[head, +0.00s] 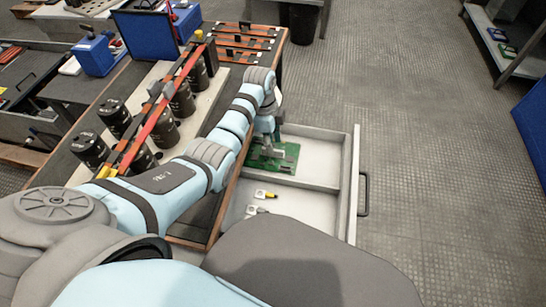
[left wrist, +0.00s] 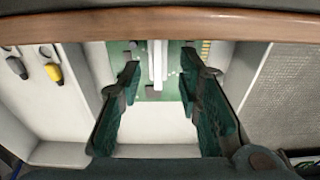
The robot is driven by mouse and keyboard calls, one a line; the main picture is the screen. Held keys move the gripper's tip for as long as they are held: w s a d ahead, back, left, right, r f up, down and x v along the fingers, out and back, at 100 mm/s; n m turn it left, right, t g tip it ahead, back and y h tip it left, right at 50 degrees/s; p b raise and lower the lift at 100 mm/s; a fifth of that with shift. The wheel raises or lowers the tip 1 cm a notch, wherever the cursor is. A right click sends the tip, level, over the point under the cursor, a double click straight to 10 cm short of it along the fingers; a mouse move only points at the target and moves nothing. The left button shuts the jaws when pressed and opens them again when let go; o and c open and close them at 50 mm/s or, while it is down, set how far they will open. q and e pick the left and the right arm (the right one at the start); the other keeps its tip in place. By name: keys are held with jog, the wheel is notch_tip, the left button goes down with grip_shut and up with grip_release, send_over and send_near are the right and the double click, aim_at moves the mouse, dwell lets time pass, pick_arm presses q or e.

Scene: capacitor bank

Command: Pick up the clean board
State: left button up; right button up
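A green circuit board (head: 284,166) with pale upright parts lies in the open drawer (head: 325,135), in its far compartment. It also shows in the left wrist view (left wrist: 176,86), partly hidden by a wooden edge and the fingers. My left gripper (head: 268,142) is over the drawer at the board, and my own arm hides part of it. In the left wrist view the two fingers (left wrist: 160,80) are apart, with the board and its pale upright part visible between and beyond them. Contact with the board cannot be told. My right gripper is not in view.
The workbench's wooden edge (left wrist: 150,24) runs close beside my left gripper. Small items, one yellow (head: 266,194), lie in the drawer's near compartment. Black capacitors (head: 164,128) and red and orange bars (head: 176,104) stand on the bench. Floor right of the drawer is clear.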

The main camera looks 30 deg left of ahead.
pick_arm(q)
notch_tip(320, 180, down, 3)
jog(key=shift+s+d+r+b, duration=0.1)
jog(key=shift+d+r+b, duration=0.1)
jog(key=shift+b, duration=0.25)
jog(key=shift+f, duration=0.35)
jog(key=shift+r, duration=0.15)
grip_shut()
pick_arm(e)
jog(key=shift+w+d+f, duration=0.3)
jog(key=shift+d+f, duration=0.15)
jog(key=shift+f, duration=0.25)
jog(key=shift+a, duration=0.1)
